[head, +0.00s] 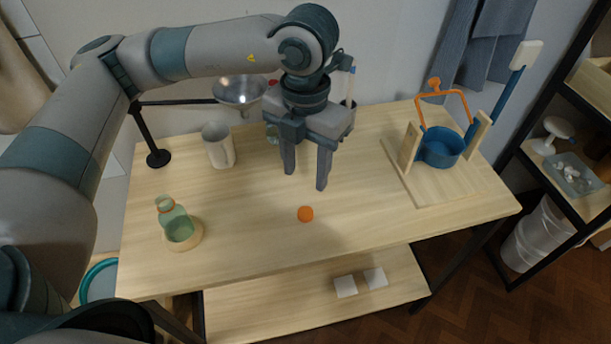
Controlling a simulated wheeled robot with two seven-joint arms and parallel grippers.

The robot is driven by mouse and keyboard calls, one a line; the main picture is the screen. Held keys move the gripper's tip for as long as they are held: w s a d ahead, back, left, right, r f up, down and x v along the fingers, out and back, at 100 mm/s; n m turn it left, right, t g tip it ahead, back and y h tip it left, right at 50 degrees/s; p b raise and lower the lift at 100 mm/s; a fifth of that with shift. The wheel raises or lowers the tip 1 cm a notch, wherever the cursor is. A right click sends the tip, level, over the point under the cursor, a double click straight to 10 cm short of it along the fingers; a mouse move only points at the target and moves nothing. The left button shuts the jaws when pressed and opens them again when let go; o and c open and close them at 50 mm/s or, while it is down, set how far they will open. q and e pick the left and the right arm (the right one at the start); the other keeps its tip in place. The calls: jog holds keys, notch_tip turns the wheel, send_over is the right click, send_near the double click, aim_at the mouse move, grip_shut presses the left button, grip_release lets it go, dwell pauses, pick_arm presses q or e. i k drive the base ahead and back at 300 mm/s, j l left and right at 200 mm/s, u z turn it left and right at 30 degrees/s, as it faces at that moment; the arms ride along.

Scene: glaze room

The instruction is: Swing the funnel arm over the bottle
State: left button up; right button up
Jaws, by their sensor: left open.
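A metal funnel (240,91) hangs on a black arm (180,101) that reaches right from a black post on a round base (159,158) at the back left of the table. A green bottle (173,216) with an orange ring at its neck stands in a round wooden holder (198,238) at the front left. The funnel is behind and to the right of the bottle, not above it. My left gripper (304,182) is open and empty, pointing down over the middle of the table, right of the funnel. My right gripper is out of view.
A white jug (218,146) stands below and left of the funnel. An orange ball (305,214) lies in front of my gripper. A blue pot (441,147) with an orange handle sits in a wooden stand (411,148) at right. The table's front middle (260,255) is clear.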

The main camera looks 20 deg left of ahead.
aim_at(239, 93)
jog(key=k+l, duration=0.25)
jog(key=k, duration=0.2)
jog(key=k+l, duration=0.2)
jog(key=k, duration=0.3)
